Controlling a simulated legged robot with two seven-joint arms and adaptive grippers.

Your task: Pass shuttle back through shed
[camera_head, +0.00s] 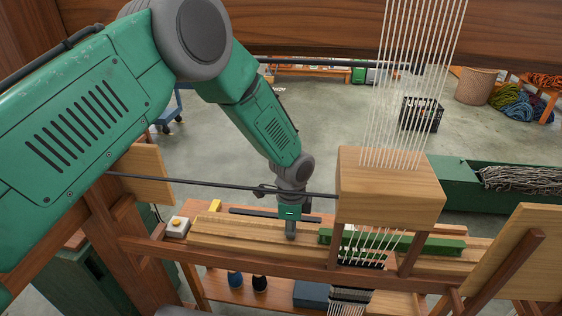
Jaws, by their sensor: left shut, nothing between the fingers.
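A long green bar (435,244), which looks like the shuttle, lies level on the wooden ledge of the loom. White warp threads (415,60) run down through a wooden block (390,185) and cross the middle of the bar. Its left end sticks out a little beyond the threads, its longer right part to the right. I cannot tell how it sits among the threads. My left gripper (291,232) points down over the ledge (215,232), just left of the bar's left end, apart from it. It is shut and empty. My right gripper is not in view.
A thin dark rod (220,185) runs across to the wooden block. A wooden panel (515,255) stands at right. A green bin of yarn (460,185) and a dark crate (421,114) are behind.

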